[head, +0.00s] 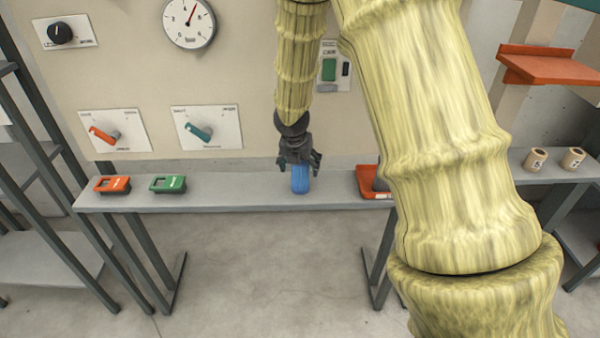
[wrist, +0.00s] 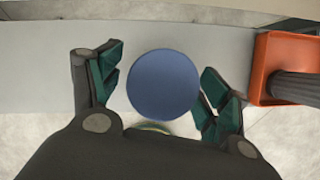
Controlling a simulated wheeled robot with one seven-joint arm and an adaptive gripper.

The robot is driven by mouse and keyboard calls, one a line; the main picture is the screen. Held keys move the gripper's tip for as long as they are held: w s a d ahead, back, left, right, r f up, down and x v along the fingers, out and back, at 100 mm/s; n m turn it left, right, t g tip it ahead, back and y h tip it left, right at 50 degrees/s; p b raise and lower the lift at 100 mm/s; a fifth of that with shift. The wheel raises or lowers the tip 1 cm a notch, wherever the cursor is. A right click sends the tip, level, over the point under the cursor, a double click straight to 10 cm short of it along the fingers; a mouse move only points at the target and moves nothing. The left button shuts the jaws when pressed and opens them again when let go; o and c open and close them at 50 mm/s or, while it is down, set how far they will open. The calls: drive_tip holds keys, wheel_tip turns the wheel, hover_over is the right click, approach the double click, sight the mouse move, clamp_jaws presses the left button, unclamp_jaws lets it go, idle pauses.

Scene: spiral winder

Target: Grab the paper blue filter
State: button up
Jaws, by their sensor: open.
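The blue filter (head: 300,181) is a small upright cylinder standing on the narrow grey shelf. My gripper (head: 299,162) is directly above it in the head view, pointing down. In the wrist view the filter's round blue top (wrist: 164,85) lies between the green-padded fingers of my gripper (wrist: 164,98). The filter's lower part is hidden in the wrist view.
An orange tray (head: 374,193) with a dark cylinder in it stands right of the filter; it also shows in the wrist view (wrist: 262,70). Orange (head: 112,185) and green (head: 168,184) items lie on the shelf's left end. A wall panel with knobs and a gauge (head: 189,20) rises behind.

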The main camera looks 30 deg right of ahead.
drive_tip(key=shift+w+d+f, duration=0.1)
drive_tip(key=shift+d+f, duration=0.1)
drive_tip(key=shift+f, duration=0.35)
drive_tip(key=c, duration=1.2)
drive_tip(key=shift+r, duration=0.1)
